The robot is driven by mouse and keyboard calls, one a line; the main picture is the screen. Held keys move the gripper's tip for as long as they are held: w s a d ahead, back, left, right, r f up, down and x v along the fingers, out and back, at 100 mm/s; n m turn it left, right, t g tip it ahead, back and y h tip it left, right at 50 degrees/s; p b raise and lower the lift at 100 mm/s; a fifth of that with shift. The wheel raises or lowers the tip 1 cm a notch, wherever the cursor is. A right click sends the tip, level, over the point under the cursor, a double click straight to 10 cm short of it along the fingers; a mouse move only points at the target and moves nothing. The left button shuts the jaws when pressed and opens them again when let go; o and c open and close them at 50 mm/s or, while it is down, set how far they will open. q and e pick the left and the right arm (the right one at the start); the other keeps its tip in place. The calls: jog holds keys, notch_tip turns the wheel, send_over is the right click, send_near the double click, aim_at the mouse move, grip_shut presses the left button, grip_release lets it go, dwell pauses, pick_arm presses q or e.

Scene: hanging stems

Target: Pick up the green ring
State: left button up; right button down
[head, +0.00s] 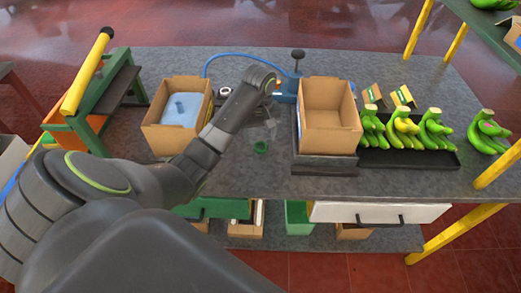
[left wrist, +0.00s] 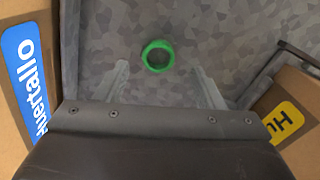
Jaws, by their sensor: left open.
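The green ring (head: 261,150) lies on the grey speckled tabletop (head: 240,180), between two cardboard boxes. In the left wrist view the ring (left wrist: 158,68) lies flat, with bare tabletop showing through its hole. My left gripper (head: 271,127) is just above and behind the ring in the head view. In the left wrist view its two pale fingers (left wrist: 162,72) are spread apart and empty, with the ring ahead of them and between their lines. The ring looks apart from both fingers. My right gripper is not in view.
An open box (head: 152,138) with a blue item inside stands left of the ring. An empty open box (head: 331,140) stands right on a dark base. Green bananas (head: 435,133) lie farther right. A blue device (head: 287,86) stands behind. The tabletop in front of the ring is clear.

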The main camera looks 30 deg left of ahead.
aim_at(260, 143)
pick_arm(q)
notch_tip(260, 143, down, 4)
jog(key=shift+d+r, duration=0.1)
jog(key=c, duration=1.2)
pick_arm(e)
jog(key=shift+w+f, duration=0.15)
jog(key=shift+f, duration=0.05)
